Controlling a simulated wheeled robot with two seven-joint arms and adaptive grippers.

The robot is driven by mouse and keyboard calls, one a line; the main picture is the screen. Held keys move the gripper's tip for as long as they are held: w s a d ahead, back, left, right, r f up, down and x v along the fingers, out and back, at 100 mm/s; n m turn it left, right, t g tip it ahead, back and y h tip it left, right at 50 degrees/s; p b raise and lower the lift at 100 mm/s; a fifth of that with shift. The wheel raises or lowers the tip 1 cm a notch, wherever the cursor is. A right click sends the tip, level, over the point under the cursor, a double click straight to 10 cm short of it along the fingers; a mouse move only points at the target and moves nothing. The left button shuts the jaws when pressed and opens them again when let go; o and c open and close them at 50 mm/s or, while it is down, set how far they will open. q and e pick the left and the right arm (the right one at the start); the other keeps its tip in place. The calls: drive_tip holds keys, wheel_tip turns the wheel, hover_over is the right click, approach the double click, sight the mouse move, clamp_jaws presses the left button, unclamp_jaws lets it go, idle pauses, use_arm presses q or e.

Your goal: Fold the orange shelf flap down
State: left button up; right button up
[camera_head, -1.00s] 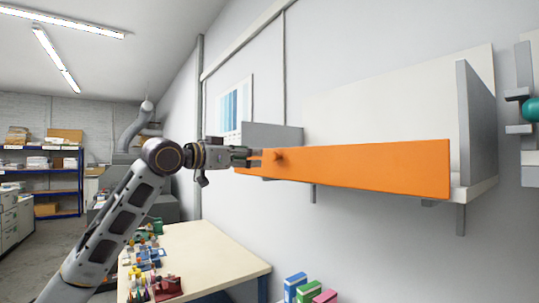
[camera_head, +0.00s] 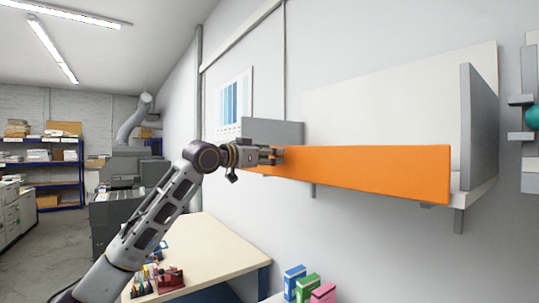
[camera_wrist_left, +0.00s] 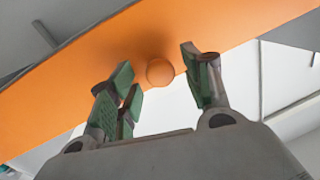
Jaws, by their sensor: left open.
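The orange shelf flap (camera_head: 365,172) stands upright along the front of the wall shelf. In the left wrist view the flap (camera_wrist_left: 205,22) crosses the picture at a slant, with a round orange knob (camera_wrist_left: 160,71) on its face. My left gripper (camera_head: 275,155) is at the flap's left end and hides the knob in the head view. In the left wrist view the left gripper (camera_wrist_left: 160,84) is open, with its green-padded fingers on either side of the knob and a gap to each side. My right gripper is not in view.
The grey shelf end panel (camera_head: 479,125) rises at the right. Below, a table (camera_head: 220,250) holds a red holder (camera_head: 170,279) with small tools. Several coloured boxes (camera_head: 307,287) stand under the shelf. A blue-framed rack (camera_head: 60,170) stands far left.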

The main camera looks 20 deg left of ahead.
use_arm(q)
clamp_jaws()
drive_tip(key=shift+f, duration=0.15)
idle(0.4)
